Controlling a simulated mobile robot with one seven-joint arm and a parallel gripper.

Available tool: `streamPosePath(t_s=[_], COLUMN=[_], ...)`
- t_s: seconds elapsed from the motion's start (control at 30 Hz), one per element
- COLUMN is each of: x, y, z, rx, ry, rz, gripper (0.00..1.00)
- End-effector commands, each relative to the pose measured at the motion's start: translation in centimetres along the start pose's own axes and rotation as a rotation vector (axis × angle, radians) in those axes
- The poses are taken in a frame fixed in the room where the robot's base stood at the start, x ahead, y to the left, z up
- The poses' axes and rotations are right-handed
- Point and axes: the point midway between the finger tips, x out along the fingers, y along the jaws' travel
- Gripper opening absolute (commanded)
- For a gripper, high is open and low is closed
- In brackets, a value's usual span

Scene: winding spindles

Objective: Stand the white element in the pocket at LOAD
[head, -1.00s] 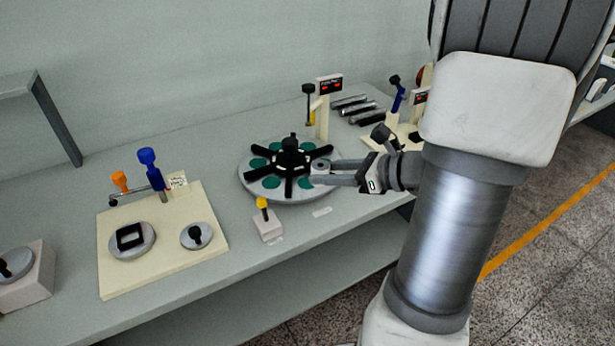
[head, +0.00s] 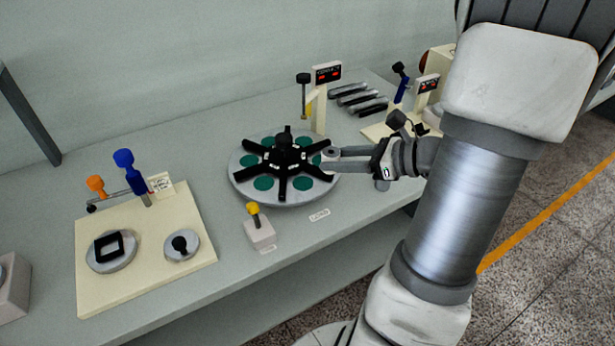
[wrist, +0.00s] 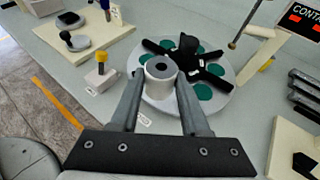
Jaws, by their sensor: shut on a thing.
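My gripper (wrist: 146,95) is shut on the white element (wrist: 160,80), an upright short cylinder with a grey top and a dark centre hole. In the head view my gripper (head: 332,156) holds it at the right edge of the round grey turntable (head: 240,190). The turntable has several green round pockets (head: 264,184) between the arms of a black star-shaped hub (head: 284,157). A small LOAD label (head: 320,214) lies on the bench in front of the turntable. The element's base is hidden in the wrist view; I cannot tell whether it touches the turntable.
A yellow-knobbed block (head: 259,233) stands in front left of the turntable. A cream board (head: 140,275) with round fixtures lies at left. A post with a red-lit display (head: 327,73) and several dark bars (head: 360,100) stand behind.

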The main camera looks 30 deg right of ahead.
Motion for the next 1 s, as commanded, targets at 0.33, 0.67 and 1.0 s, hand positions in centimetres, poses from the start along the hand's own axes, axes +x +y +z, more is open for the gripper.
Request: streamPosePath(t_s=[0.33,0.67,1.0], x=[7.6,9.2,9.7], y=[-1.2,-1.3,-1.3], z=[-1.3,-3.8,-5.0], rx=[0.0,0.004,0.0], ry=[0.0,0.0,0.0], rz=[0.002,0.0,-0.001], gripper=[0.0,0.0,0.0])
